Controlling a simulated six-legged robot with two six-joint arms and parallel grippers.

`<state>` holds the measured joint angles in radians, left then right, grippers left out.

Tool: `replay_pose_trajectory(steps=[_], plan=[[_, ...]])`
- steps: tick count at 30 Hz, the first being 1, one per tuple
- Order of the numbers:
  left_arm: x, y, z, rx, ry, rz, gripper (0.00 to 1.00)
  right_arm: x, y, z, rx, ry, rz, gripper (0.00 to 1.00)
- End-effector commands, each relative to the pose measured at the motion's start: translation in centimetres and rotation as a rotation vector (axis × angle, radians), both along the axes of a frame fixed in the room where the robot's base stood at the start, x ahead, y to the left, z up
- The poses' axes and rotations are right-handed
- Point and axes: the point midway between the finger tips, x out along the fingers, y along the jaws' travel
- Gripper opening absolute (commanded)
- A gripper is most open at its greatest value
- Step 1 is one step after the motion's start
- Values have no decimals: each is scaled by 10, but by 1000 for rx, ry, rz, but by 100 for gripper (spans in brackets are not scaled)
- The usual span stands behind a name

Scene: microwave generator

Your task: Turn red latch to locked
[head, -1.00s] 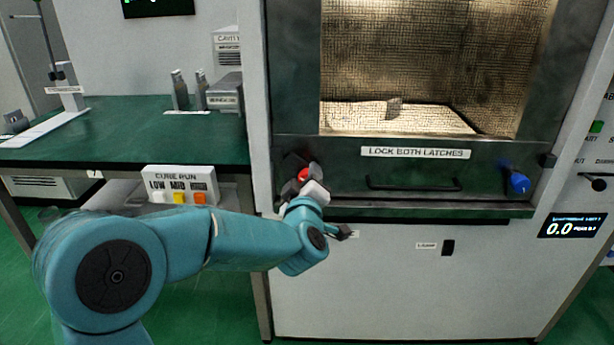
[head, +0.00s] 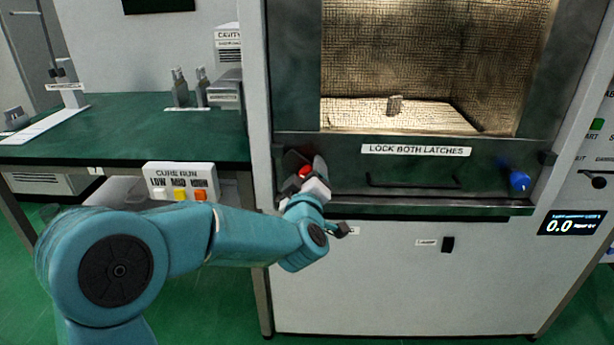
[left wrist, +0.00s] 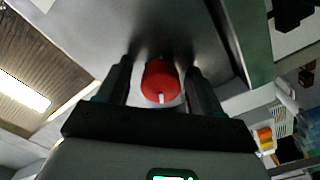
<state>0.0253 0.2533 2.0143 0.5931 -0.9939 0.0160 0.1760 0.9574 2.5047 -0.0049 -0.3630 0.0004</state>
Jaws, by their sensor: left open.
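The red latch (head: 305,172) is a round red knob at the left end of the dark door panel. In the left wrist view the red latch (left wrist: 160,82) has a white mark on its lower edge as seen there. My left gripper (head: 300,168) is at the latch. In the left wrist view my left gripper (left wrist: 160,84) has its two dark fingers on either side of the knob, open. A narrow gap shows beside the knob, so I cannot tell if a finger touches it. My right gripper is not in view.
A blue latch (head: 520,182) sits at the right end of the door panel, with a dark handle bar (head: 412,181) between. A label (head: 415,150) reads "LOCK BOTH LATCHES". A box with several buttons (head: 180,182) and a green bench (head: 130,128) stand to the left.

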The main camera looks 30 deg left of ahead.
Motion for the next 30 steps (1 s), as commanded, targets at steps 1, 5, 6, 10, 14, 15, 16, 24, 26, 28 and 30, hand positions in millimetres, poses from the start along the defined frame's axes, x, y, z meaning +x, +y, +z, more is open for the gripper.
replay_pose_trajectory(steps=[1,5,6,10,14,15,16,24,26,28,30], plan=[[0,0,0,0,1,-1,66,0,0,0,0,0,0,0],[-9,-6,0,-2,1,-1,66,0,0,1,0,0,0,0],[-15,-10,0,-1,2,-3,66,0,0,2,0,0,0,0],[-41,-26,1,-2,1,-6,66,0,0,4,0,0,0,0],[-72,-45,1,0,0,-6,66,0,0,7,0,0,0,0],[-81,-51,1,-1,0,-6,66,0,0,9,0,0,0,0],[-87,-55,1,-1,-1,-6,66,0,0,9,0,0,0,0],[-130,-81,1,-1,-1,-4,66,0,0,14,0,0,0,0],[-134,-83,0,0,-1,-2,66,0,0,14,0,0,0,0],[-138,-85,0,1,-1,-1,66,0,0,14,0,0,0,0],[-139,-85,0,0,-1,1,66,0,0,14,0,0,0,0]])
